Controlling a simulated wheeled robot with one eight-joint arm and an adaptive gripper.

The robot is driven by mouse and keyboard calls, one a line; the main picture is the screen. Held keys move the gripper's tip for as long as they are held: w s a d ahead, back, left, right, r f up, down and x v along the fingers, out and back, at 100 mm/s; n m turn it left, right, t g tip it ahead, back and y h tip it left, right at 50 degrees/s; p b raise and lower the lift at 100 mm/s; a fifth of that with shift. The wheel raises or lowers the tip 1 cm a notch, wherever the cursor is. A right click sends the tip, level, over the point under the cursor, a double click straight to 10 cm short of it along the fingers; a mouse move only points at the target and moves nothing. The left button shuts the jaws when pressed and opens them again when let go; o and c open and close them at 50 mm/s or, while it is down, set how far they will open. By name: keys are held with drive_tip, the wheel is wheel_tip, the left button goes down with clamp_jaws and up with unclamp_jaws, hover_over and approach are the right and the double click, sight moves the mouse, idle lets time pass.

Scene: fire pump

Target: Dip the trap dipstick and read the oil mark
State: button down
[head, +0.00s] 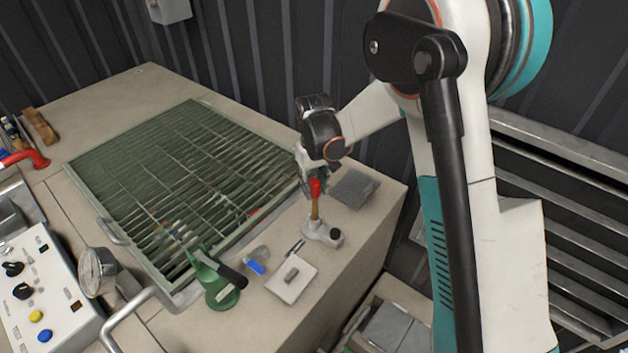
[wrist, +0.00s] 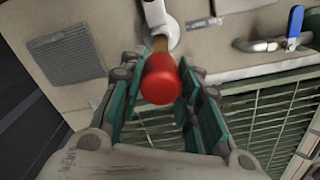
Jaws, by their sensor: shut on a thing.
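The dipstick has a red knob (head: 316,187) on a brown stem (head: 315,208). It stands about upright in a pale fitting (head: 321,233) with a black cap, on the beige top. In the wrist view the red knob (wrist: 161,78) sits between my teal finger pads, with the stem leading to the fitting (wrist: 162,22). My gripper (head: 313,178) is above the fitting and shut on the red knob. The lower end of the stem is hidden in the fitting, and no oil mark shows.
A slatted green grating (head: 180,165) lies left of the fitting. In front are a green-based tool with a black handle (head: 222,285), a blue-handled valve (head: 257,263) and a white plate (head: 291,280). A grey mesh pad (head: 354,188) lies right. A control panel (head: 45,285) stands at left.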

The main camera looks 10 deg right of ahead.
sight(314, 195)
wheel_tip(314, 195, down, 4)
drive_tip(key=shift+r+b, duration=0.1)
drive_tip(key=shift+b, duration=0.8)
drive_tip(key=shift+s, duration=0.1)
drive_tip(key=c, duration=1.2)
unclamp_jaws()
wheel_tip(314, 195, up, 12)
